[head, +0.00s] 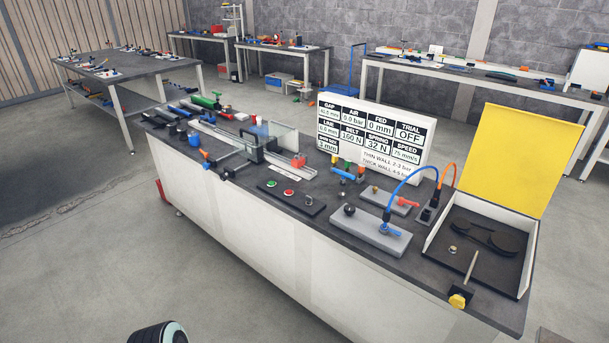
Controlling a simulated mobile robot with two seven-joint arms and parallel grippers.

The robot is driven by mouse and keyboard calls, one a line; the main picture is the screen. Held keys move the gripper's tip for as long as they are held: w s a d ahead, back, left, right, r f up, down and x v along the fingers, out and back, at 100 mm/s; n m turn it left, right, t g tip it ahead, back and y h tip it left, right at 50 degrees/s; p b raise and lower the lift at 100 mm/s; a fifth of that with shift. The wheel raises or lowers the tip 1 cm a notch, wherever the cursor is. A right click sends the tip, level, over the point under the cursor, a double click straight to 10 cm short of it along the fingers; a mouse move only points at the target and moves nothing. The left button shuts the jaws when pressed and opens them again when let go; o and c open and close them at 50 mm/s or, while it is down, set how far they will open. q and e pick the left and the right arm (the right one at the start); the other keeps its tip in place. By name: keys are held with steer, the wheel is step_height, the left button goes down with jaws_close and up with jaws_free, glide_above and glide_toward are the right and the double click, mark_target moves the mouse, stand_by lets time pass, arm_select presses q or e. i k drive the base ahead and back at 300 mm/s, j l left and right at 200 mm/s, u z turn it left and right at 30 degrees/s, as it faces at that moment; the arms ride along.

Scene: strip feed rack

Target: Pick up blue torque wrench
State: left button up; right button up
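I cannot single out the blue torque wrench with certainty. Several small long tools lie at the left end of the near bench, among them a blue-marked dark tool (181,112) beside a green-bodied tool (206,101). They are too small to tell apart surely. Neither of my grippers shows in the head view. Only a dark rounded part of my own body shows at the bottom left.
The near bench (255,225) carries a clear-guarded feed rack (258,142), a button panel (291,194), a sign board (374,138), grey blocks with a blue hose and an open yellow-lidded case (522,150). Other tables stand behind. The floor (90,245) at left is clear.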

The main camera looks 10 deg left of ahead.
mark_target(341, 195)
steer(key=i+z, duration=0.35)
steer(key=i+l+z, duration=0.1)
steer(key=z, duration=0.2)
steer(key=i+j+z, duration=0.1)
steer(key=i+z, duration=0.25)
